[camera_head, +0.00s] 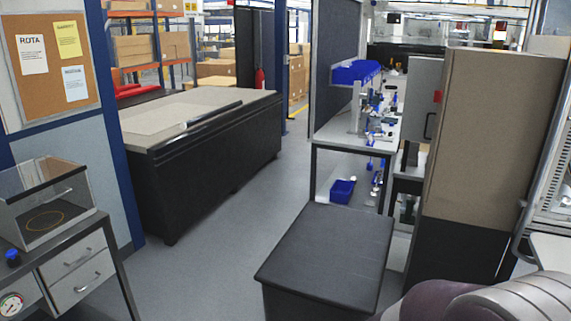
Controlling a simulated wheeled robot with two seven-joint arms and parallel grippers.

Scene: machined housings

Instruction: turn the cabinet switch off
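A tall tan and black cabinet (493,140) stands at the right, seen mostly from its side. A small red part (438,96) shows at the cabinet's left edge, above a dark handle. I cannot tell whether this red part is the switch or what position it is in. Neither of my grippers is in view.
A low black-topped unit (332,250) stands in front, left of the cabinet. A workbench (335,149) with blue bins is behind it. A long dark counter (205,165) stands at the left. Clear grey floor (215,235) runs between. A rounded grey and purple form fills the lower right corner.

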